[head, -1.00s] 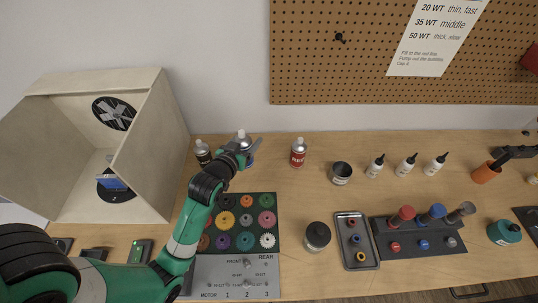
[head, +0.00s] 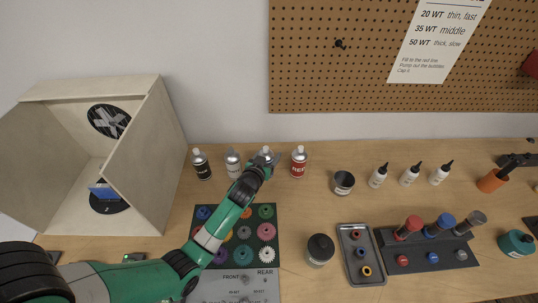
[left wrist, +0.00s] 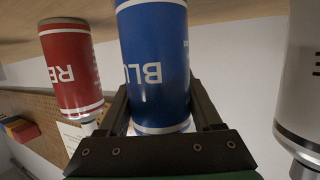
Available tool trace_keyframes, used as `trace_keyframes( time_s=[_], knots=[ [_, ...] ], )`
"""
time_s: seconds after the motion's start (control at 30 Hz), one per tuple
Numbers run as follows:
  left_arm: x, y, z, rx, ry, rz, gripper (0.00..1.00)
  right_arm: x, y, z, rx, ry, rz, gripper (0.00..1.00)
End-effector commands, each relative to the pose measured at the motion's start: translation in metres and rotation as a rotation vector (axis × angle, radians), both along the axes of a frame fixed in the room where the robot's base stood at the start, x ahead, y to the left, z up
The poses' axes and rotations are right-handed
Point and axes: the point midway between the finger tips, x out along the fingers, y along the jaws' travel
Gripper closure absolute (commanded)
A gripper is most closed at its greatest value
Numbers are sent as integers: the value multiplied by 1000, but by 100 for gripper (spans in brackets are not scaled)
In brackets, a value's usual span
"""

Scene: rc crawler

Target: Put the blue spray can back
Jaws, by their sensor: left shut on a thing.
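My left gripper (head: 262,164) is shut on the blue spray can (left wrist: 155,65), which fills the middle of the left wrist view with its white lettering. In the head view the can's top (head: 266,150) shows just past the fingers, and the arm hides most of its body. The can is in the back row, between the white can (head: 233,164) and the red can (head: 299,163), apart from both. It looks upright and low over the table; I cannot tell whether its base touches. My right gripper is not in view.
A black can (head: 202,165) stands at the row's left end. A plywood booth (head: 150,150) is farther left. A dark cup (head: 343,183) and small white bottles (head: 378,176) stand to the right. Gears on a dark mat (head: 270,212) lie in front of the row.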

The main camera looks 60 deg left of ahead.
Motion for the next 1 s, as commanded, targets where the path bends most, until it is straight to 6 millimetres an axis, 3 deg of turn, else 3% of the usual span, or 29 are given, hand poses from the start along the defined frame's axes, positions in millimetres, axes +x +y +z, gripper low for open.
trace_keyframes(
  time_s=[0.23,0.27,0.4,0.8,1.0],
  knots=[
    [0,0,-3,1,-1,0,100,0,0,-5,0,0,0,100],
    [0,0,-4,0,0,0,32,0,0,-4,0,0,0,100],
    [0,0,-2,0,0,0,7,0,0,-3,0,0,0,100],
    [-1,-1,3,-1,1,0,4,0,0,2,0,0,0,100],
    [-25,-23,11,0,0,-1,4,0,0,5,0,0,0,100]
  ],
)
